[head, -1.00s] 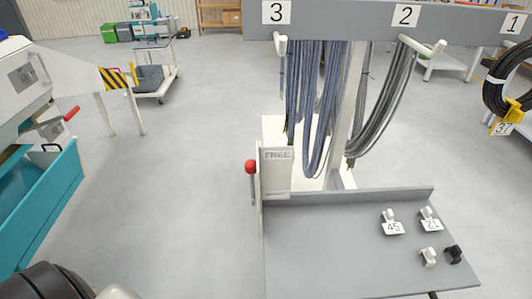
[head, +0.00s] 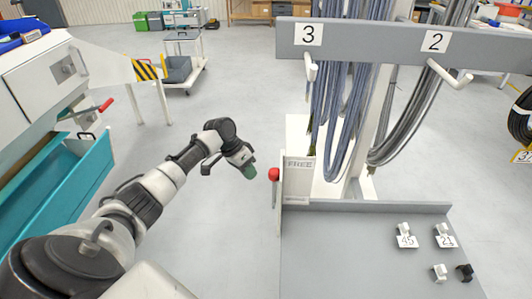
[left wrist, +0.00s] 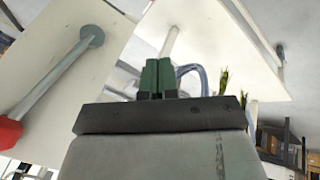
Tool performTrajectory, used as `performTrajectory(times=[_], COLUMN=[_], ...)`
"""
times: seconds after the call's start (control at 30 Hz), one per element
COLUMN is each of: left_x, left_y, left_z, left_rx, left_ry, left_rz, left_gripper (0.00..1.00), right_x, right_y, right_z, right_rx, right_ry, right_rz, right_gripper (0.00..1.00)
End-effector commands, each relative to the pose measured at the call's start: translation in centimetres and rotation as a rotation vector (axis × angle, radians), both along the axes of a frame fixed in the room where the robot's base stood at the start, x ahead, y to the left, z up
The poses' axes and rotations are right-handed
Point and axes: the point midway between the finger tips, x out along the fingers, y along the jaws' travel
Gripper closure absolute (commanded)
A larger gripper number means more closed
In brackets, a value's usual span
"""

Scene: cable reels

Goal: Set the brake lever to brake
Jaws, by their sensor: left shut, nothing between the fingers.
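The brake lever has a red knob (head: 274,174) and stands at the left side of a cream panel. A label reading FREE (head: 300,164) shows on the panel. In the left wrist view the lever's red knob (left wrist: 10,132) is at the left edge, and its grey rod (left wrist: 55,75) runs to a round green-grey pivot (left wrist: 92,35) on the panel. My left gripper (head: 250,171) has green fingertips and is just left of the knob, apart from it. Its fingers (left wrist: 158,77) are shut and empty in the left wrist view. My right gripper is not in view.
A grey rack beam (head: 380,45) with numbered hooks carries hanging cables (head: 345,110). A grey tray (head: 350,245) below holds small tagged clips. A teal and white machine (head: 60,185) stands at the left. The floor between machine and rack is clear apart from my arm.

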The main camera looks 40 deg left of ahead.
Motion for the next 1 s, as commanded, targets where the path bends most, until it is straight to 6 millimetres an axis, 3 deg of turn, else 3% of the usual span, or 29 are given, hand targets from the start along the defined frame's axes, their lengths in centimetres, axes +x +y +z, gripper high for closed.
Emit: performTrajectory(times=[0.03,0.1,0.2,0.3,0.4,0.73,1.0], left_x=[0.4,0.0,-1.1,-1.9,-2.3,-2.3,-2.0], left_y=[0.4,0.5,0.5,0.6,0.5,0.4,-1.8], left_z=[5.7,11.2,16.5,19.3,20.1,19.9,17.1], left_rx=[-0.028,-0.068,-0.102,-0.119,-0.126,-0.128,-0.131], left_ry=[-0.03,-0.053,-0.074,-0.083,-0.086,-0.085,-0.082], left_rz=[-0.069,-0.164,-0.272,-0.336,-0.36,-0.359,-0.36], left_gripper=[1.0,1.0,1.0,1.0,1.0,1.0,1.0], right_x=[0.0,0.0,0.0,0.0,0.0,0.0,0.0], right_y=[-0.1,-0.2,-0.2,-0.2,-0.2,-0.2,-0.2], right_z=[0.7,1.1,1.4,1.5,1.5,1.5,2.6], right_rx=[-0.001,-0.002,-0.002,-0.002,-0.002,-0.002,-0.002], right_ry=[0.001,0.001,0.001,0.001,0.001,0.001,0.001], right_rz=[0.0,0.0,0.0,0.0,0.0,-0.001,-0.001], right_gripper=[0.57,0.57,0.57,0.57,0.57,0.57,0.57])
